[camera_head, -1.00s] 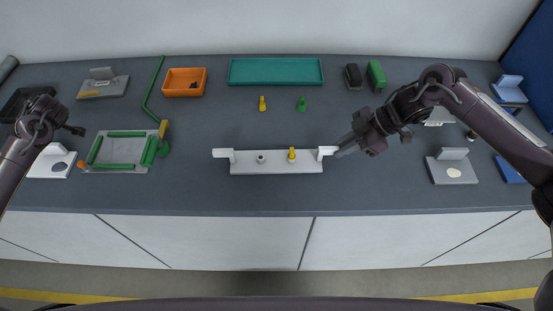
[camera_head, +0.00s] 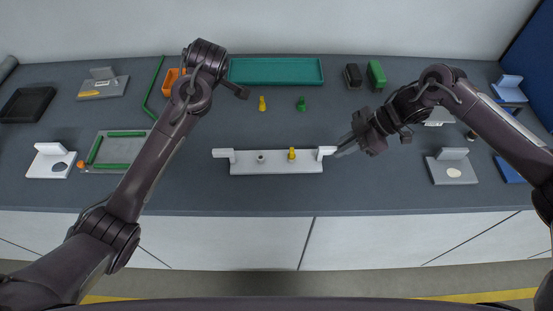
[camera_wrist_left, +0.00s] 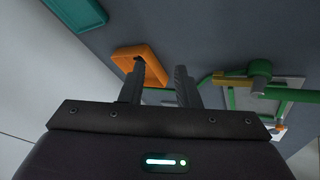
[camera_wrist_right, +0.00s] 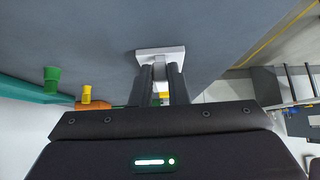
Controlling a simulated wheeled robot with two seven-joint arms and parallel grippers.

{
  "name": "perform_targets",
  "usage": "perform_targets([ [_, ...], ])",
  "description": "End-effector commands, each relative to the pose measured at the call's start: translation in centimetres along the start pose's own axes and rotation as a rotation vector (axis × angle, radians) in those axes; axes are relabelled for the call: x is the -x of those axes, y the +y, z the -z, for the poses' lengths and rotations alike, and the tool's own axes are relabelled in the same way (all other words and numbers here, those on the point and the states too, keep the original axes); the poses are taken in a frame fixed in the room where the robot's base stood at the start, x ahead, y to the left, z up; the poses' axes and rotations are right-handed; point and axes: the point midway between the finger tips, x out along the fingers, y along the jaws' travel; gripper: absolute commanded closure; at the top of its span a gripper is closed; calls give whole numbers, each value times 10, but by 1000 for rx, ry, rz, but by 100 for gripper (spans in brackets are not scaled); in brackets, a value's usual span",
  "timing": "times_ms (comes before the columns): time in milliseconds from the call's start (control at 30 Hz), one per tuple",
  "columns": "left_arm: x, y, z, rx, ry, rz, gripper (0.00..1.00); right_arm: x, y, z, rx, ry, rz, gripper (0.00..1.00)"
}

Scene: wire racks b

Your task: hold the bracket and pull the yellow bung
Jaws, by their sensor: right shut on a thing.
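The white bracket (camera_head: 276,168) lies on the bench with an upright tab at each end. The yellow bung (camera_head: 291,155) stands in its right socket; the left socket (camera_head: 261,157) looks empty. My right gripper (camera_head: 345,147) is shut on the bracket's right end tab; the right wrist view shows the fingers (camera_wrist_right: 164,80) at the white bracket (camera_wrist_right: 160,52). My left gripper (camera_head: 243,93) is above the bench near the orange tray, apart from the bracket. In the left wrist view its fingers (camera_wrist_left: 160,82) are apart with nothing between them.
A loose yellow bung (camera_head: 262,104) and a green bung (camera_head: 301,104) stand behind the bracket. A teal tray (camera_head: 276,71) lies at the back, with an orange tray (camera_head: 171,79) left of it.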

Motion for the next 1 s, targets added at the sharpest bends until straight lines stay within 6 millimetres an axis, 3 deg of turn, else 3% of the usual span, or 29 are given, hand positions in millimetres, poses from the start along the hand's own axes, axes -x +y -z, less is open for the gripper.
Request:
perform_targets([
  [33, 12, 8, -24, -57, -38, -13, 71, 0, 0, 0, 0, 0, -1, 100],
  [133, 34, 13, -69, -209, -105, -21, 71, 0, 0, 0, 0, 0, -1, 100],
  [300, 72, 8, -143, -521, -212, -37, 71, 0, 0, 0, 0, 0, -1, 100],
  [500, 113, -5, -203, -836, -303, -71, 71, 0, 0, 0, 0, 0, -1, 100],
  [733, 135, -13, -230, -1002, -343, -97, 71, 0, 0, 0, -1, 0, -1, 100],
  [1000, 113, -17, -239, -1016, -347, -94, 71, 0, 0, 0, -1, 0, -1, 100],
])
